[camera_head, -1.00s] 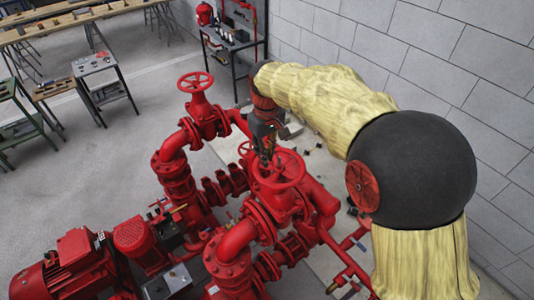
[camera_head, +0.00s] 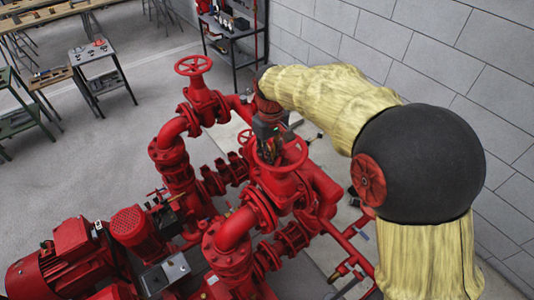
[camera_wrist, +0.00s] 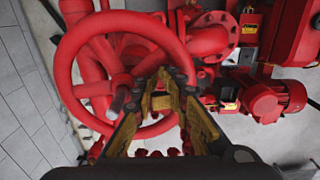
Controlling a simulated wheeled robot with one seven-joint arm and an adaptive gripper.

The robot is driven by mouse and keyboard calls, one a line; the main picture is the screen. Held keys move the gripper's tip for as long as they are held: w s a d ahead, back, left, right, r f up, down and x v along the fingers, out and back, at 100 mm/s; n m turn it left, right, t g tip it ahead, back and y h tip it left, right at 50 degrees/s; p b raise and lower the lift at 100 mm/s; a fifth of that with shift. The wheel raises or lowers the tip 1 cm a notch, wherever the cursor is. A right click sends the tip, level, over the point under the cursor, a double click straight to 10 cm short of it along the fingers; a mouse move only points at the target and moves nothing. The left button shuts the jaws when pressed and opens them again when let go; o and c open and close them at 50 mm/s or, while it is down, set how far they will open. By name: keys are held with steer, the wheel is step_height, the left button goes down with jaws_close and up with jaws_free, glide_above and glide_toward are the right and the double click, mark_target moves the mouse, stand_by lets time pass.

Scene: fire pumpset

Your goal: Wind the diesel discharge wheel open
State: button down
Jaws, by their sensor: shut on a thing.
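A red handwheel (camera_head: 298,160) sits on top of the nearer upright valve, right of the middle in the head view. It fills the left half of the wrist view as a large ring (camera_wrist: 66,70) with spokes and a central hub. My gripper (camera_head: 268,158) comes down onto this wheel from behind. In the wrist view my gripper (camera_wrist: 164,82) has its fingers at the lower right part of the ring, shut on the rim. The fingers hide the exact contact. A second red handwheel (camera_head: 193,66) stands on a valve farther back left, apart from my gripper.
Red pipes and flanges (camera_head: 232,235) crowd around the valve. A red motor (camera_head: 60,265) lies at the lower left. A grey block wall (camera_head: 400,55) runs close behind my arm on the right. A dark shelf (camera_head: 232,40) stands at the back.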

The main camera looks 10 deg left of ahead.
mark_target(279, 160)
steer(key=shift+s+d+f, duration=0.1)
steer(key=shift+s+d, duration=0.1)
steer(key=shift+d, duration=0.6)
steer(key=shift+s+d, duration=0.15)
steer(key=shift+d, duration=0.65)
steer(key=shift+a, duration=0.45)
steer(key=shift+r+p, duration=2.45)
steer(key=shift+r, duration=1.75)
